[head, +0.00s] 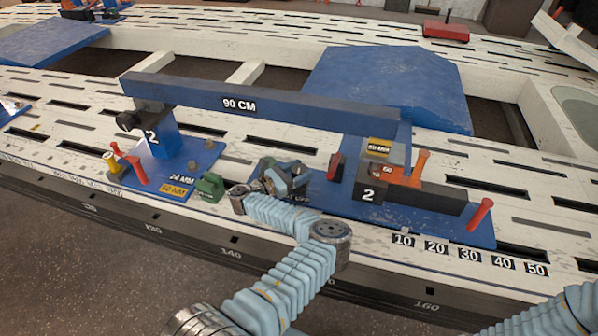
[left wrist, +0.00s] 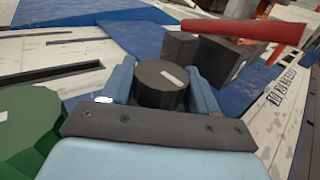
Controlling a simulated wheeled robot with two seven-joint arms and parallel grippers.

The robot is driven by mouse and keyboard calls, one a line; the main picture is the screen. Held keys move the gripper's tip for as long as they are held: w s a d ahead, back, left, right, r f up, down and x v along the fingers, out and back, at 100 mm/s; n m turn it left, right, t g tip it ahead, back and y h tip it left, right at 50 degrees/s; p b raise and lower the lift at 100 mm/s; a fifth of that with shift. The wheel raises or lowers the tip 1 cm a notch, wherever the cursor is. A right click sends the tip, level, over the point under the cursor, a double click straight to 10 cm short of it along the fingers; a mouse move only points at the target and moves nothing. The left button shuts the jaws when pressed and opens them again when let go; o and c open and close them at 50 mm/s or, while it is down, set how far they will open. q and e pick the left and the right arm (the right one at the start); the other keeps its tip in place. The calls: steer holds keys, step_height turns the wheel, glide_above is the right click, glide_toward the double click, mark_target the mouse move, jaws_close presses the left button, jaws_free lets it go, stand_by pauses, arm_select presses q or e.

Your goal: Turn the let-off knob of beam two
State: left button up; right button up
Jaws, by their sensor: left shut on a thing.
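Beam two is the dark blue bar (head: 240,102) marked "90 CM", resting on two blue posts marked 2. My left gripper (head: 288,181) is at the front of the bench, between the two posts. In the left wrist view a dark round knob (left wrist: 160,82) with a pale mark on top sits between my two light blue fingers, which are shut on it. In the head view my gripper largely hides this knob. My right gripper is out of view.
A green knob (head: 209,187) stands just left of my left gripper and shows in the left wrist view (left wrist: 28,128). The right blue base carries a dark block (head: 440,197), an orange part (head: 403,175) and a red handle (head: 480,214). The slotted white bench surrounds them.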

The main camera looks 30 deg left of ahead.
arm_select(q)
steer(key=shift+w+d+r, duration=0.1)
steer(key=shift+r, duration=0.05)
steer(key=o, duration=0.9)
steer(key=shift+o, duration=0.2)
